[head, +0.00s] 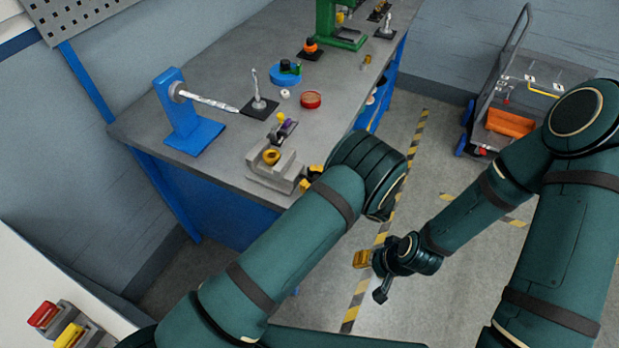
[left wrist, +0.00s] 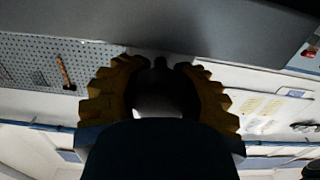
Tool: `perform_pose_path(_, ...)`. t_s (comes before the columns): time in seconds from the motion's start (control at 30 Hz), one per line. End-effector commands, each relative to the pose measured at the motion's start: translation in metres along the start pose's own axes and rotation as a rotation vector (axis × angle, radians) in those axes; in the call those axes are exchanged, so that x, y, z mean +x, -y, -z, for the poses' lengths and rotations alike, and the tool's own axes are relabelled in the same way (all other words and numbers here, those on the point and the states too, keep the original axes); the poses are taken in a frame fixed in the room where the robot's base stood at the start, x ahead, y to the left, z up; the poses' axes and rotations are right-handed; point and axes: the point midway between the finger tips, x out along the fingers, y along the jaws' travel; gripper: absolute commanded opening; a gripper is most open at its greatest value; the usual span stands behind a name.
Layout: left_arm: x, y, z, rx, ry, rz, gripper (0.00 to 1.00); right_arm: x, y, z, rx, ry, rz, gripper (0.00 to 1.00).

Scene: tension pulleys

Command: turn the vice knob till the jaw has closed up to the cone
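The grey vice (head: 278,177) stands at the table's front edge in the head view. A yellow-orange cone (head: 271,156) sits at its jaws. My left gripper (head: 311,177) is at the right end of the vice, its yellow fingers partly hidden by my arm. The vice knob cannot be made out there. In the left wrist view the fingers (left wrist: 166,68) curve around a dark shape, with their tips a little apart. Whether they press on it cannot be told. My right gripper (head: 364,259) hangs over the floor, away from the table, with nothing visible in it.
Behind the vice stand a small purple-and-yellow device (head: 283,128), a red round dish (head: 311,100) and a dark plate with an upright metal piece (head: 259,105). A blue stand with a rod (head: 187,125) is to the left. A trolley (head: 510,120) stands at the right.

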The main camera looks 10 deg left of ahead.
Motion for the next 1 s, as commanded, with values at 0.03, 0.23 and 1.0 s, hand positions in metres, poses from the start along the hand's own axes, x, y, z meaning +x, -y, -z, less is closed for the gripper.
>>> perform_pose_path(0.03, -0.002, 0.0, 0.0, 0.0, 0.003, -0.003, 0.0, 0.0, 0.0, 0.0, 0.0, 0.0, 0.0, 0.47)
perform_pose_path(0.23, -0.003, 0.0, 0.0, -0.001, 0.004, -0.004, 0.0, 0.0, 0.0, 0.0, 0.0, 0.0, 0.0, 0.47)
perform_pose_path(1.0, -0.005, -0.002, 0.0, 0.248, 0.005, -0.008, 0.0, 0.011, -0.003, -0.001, 0.0, 0.0, -0.002, 0.47)
